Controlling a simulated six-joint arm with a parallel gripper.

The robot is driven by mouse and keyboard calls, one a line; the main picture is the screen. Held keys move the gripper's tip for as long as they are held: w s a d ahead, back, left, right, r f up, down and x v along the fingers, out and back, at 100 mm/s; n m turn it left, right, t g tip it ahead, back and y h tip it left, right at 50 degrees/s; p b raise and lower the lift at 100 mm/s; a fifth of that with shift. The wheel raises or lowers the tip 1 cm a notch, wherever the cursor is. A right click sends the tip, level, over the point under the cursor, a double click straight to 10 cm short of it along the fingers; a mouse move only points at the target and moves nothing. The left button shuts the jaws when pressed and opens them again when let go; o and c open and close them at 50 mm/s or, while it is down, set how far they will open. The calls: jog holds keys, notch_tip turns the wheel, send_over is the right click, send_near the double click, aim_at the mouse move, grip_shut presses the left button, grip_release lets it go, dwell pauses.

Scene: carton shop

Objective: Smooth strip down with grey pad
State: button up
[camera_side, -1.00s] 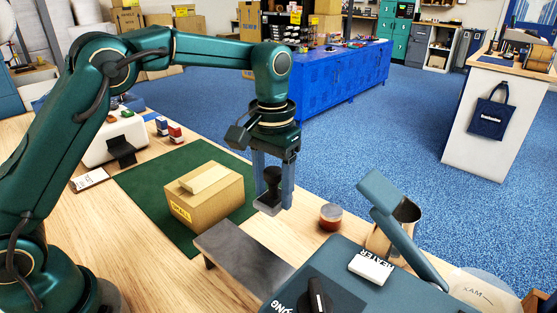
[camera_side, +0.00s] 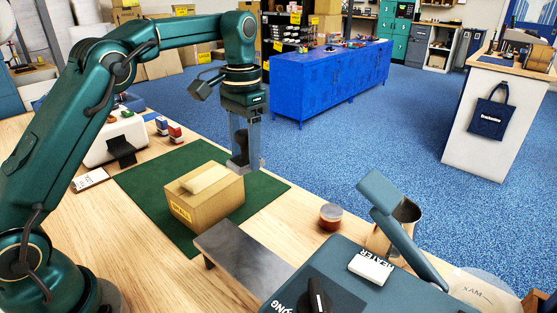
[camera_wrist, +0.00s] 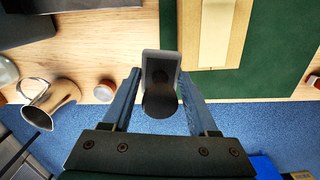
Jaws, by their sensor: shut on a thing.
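A cardboard carton (camera_side: 211,204) with a yellow label sits on the green mat (camera_side: 150,187). A paler tape strip (camera_side: 206,178) lies along the carton's top; the strip also shows in the wrist view (camera_wrist: 215,35). My gripper (camera_side: 245,163) is shut on the dark knob of the grey pad (camera_side: 237,168). It holds the pad in the air near the carton's far right side, apart from the strip. In the wrist view the pad (camera_wrist: 149,62) hangs between my fingers, left of the carton (camera_wrist: 242,20).
A low grey metal stand (camera_side: 243,260) is in front of the carton, with the heater machine (camera_side: 350,285) to its right. A round reddish jar (camera_side: 330,217) stands near the table edge. Red and blue stamps (camera_side: 175,132) are at the back left.

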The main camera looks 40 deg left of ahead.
jog(key=n, duration=0.2)
send_near(204, 180)
jog(key=w, duration=0.4)
jog(key=shift+w+d+f, duration=0.1)
jog(key=shift+f, duration=0.05)
jog(key=shift+a+f, duration=0.1)
jog(key=shift+a, duration=0.1)
jog(key=shift+f, duration=2.55)
jog(key=shift+f, duration=0.4)
jog(key=shift+s, duration=1.1)
jog(key=shift+s+d, duration=0.1)
jog(key=shift+s, duration=0.9)
jog(key=shift+s, duration=0.1)
